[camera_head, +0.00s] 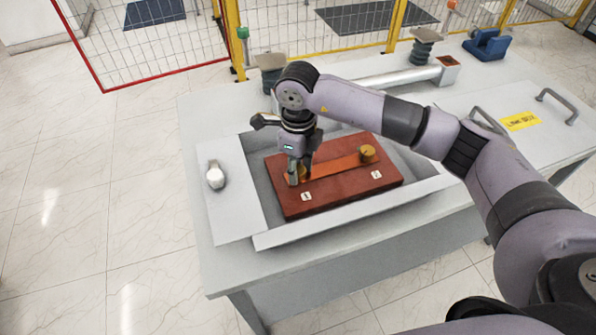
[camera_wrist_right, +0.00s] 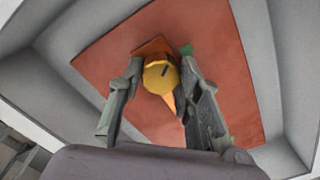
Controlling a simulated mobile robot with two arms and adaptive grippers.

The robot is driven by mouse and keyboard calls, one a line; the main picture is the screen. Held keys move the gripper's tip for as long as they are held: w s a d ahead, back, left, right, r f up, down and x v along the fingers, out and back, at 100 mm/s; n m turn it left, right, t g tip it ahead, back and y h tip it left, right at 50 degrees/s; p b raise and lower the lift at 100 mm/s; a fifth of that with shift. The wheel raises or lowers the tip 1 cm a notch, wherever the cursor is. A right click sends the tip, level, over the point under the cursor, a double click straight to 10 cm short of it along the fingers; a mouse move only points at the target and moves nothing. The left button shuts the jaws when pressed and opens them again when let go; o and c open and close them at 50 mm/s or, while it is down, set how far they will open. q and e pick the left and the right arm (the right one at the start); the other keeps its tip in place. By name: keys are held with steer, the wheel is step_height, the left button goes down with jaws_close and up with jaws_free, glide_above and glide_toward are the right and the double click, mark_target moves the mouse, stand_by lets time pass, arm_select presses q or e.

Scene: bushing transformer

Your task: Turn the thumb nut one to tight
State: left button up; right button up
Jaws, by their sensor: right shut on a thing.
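The thumb nut one (camera_wrist_right: 160,76) is a round brass-yellow knob with a dark slot mark, at the left end of a copper-orange bar (camera_head: 335,166). My right gripper (camera_head: 298,173) points down over it and is shut on it, with one finger on each side in the right wrist view. In the head view the fingers mostly hide the nut. A second brass thumb nut (camera_head: 367,153) stands free at the bar's right end. The bar lies on a red-brown board (camera_head: 335,195) with small white number labels. My left gripper is not in view.
The board sits in a grey open box (camera_head: 340,224) recessed in the table. A light bulb-shaped item (camera_head: 215,176) lies on the flat panel at left. A handled lid with a yellow label (camera_head: 520,121) is at right. Insulators and a blue tool (camera_head: 486,44) stand behind.

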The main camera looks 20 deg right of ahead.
mark_target(298, 169)
steer(key=m+b, duration=0.1)
steer(key=m, duration=0.2)
steer(key=shift+b, duration=0.3)
steer(key=shift+m+b, duration=0.45)
steer(key=shift+m, duration=1.05)
steer(key=shift+r, duration=0.1)
steer(key=o, duration=1.1)
steer(key=shift+o, duration=0.2)
step_height(298, 169, up, 12)
